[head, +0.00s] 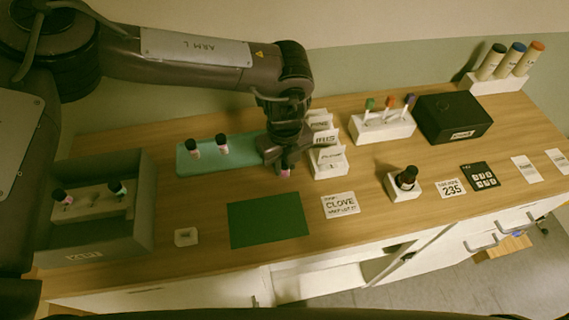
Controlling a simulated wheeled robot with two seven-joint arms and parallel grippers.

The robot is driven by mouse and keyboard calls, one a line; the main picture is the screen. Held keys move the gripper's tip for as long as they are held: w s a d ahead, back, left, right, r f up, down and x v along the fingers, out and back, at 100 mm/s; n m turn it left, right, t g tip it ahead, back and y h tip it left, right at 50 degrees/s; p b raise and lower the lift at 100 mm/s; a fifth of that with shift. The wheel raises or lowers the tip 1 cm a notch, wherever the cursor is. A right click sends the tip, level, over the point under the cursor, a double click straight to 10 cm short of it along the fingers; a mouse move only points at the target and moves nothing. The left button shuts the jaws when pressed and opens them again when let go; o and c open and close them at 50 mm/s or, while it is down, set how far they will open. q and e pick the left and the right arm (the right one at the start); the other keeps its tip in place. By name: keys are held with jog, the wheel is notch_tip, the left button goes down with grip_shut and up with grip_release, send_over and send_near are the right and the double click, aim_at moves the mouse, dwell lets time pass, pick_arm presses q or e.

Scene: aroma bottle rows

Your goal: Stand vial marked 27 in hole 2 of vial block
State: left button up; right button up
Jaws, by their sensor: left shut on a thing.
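My left gripper (285,160) is shut on a small vial with a pink cap (285,173), at the right end of a long teal block (245,145). The gripper hides most of the vial, and no number can be read on it. I cannot tell which block is the vial block. My right gripper is not in view.
The grey box (100,251) stands at the left. A dark green mat (267,221) lies bare at the front. White card holders (330,160) stand close right of the gripper.

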pick_arm(q)
notch_tip(320, 180, up, 20)
jog(key=b, duration=0.3)
